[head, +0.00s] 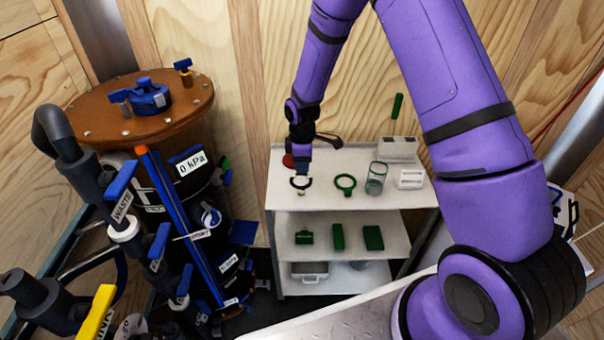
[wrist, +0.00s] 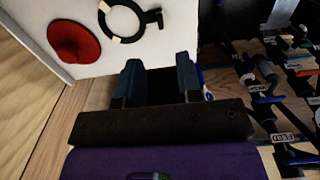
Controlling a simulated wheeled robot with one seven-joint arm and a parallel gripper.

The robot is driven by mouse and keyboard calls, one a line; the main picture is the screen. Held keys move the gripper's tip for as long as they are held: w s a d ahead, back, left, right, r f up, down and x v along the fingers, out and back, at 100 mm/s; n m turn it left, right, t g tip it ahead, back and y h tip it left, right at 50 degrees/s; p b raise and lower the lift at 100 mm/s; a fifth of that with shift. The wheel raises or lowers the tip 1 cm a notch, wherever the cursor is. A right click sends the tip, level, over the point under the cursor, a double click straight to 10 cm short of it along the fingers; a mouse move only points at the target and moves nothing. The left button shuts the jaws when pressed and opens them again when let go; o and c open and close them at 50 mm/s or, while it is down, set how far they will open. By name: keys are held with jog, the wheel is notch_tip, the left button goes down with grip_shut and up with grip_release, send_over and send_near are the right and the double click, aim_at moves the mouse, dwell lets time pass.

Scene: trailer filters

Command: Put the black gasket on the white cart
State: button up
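The black gasket (head: 300,183) is a dark ring with pale sections and a small tab. It appears to lie flat on the top shelf of the white cart (head: 330,160), near its front left edge. The wrist view also shows the gasket (wrist: 124,35) on the white shelf (wrist: 180,28). My gripper (head: 301,171) is just above or beside the gasket in the head view. In the wrist view my gripper (wrist: 158,70) has its two fingers apart with nothing between them, and the gasket lies beyond the fingertips, apart from them.
A red round object (wrist: 74,43) lies left of the gasket. A green ring (head: 345,184), a glass (head: 376,178) and white blocks (head: 397,147) stand to the right on the shelf. Green items (head: 338,237) fill the middle shelf. A tank (head: 140,105) with valves stands left.

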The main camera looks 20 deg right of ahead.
jog(key=s+d+r+m+t, duration=0.1)
jog(key=s+r+m, duration=0.15)
jog(key=r, duration=0.65)
jog(key=s+d+r+m+t, duration=0.15)
jog(key=s+r, duration=0.25)
jog(key=r, duration=0.5)
jog(key=s+d+r+m, duration=0.2)
jog(key=s+r, duration=0.1)
jog(key=r, duration=0.6)
jog(key=s+d+r+m+t, duration=0.1)
jog(key=s+r+m, duration=0.3)
jog(key=s, duration=0.8)
jog(key=s+d+r+m+t, duration=0.1)
jog(key=s+r+m, duration=0.3)
jog(key=s+r, duration=0.4)
jog(key=s+d, duration=0.1)
jog(key=s, duration=0.3)
jog(key=shift+r+t, duration=0.3)
jog(key=shift+t, duration=0.05)
